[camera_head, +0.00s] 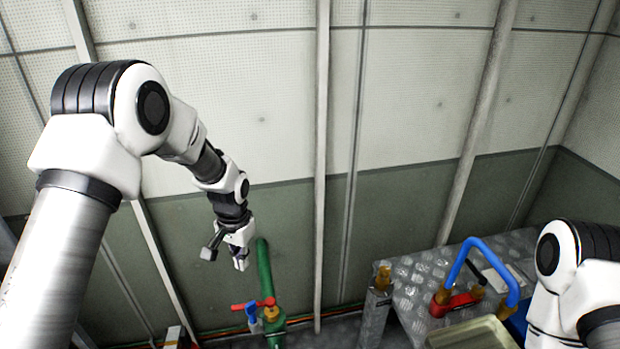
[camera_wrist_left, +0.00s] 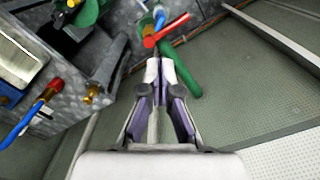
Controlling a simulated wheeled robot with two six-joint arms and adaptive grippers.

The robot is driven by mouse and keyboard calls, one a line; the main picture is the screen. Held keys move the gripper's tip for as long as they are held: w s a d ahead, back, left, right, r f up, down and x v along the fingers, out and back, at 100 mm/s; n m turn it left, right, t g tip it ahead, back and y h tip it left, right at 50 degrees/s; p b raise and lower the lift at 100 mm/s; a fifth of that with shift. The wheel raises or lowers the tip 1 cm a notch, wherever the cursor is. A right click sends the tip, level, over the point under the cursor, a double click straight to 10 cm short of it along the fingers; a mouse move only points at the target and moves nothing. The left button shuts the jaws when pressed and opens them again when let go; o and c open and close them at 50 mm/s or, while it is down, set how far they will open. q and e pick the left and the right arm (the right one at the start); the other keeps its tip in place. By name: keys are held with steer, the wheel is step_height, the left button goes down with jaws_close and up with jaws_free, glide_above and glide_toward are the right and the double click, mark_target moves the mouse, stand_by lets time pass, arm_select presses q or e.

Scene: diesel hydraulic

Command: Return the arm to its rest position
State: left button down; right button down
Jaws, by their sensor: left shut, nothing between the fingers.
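My left arm comes in from the left in the head view and bends down in front of the wall. My left gripper (camera_head: 240,262) hangs above and to the left of the green pipe, pointing down. In the left wrist view the fingers of my left gripper (camera_wrist_left: 160,66) meet at the tips, with nothing between them. My right arm shows only in part at the lower right of the head view, and its gripper is out of the picture.
A green pipe (camera_head: 264,268) with a red valve handle (camera_head: 253,304) stands near the left gripper. A metal tread-plate bench (camera_head: 415,268) carries a blue hose (camera_head: 480,245) and a red fitting (camera_head: 455,304). A pale tray (camera_head: 470,335) sits at the front. The panelled wall (camera_head: 410,100) is behind.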

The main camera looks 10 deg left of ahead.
arm_select(q)
steer(key=s+d+f+n+b, duration=0.1)
steer(key=s+f+b, duration=0.2)
steer(key=s+f, duration=1)
steer(key=s+d+f+n+b, duration=0.1)
steer(key=s+f+b, duration=0.3)
steer(key=s+f, duration=0.9)
steer(key=shift+s+d+n, duration=0.3)
steer(key=shift+s+d, duration=0.2)
steer(key=shift+s, duration=2.45)
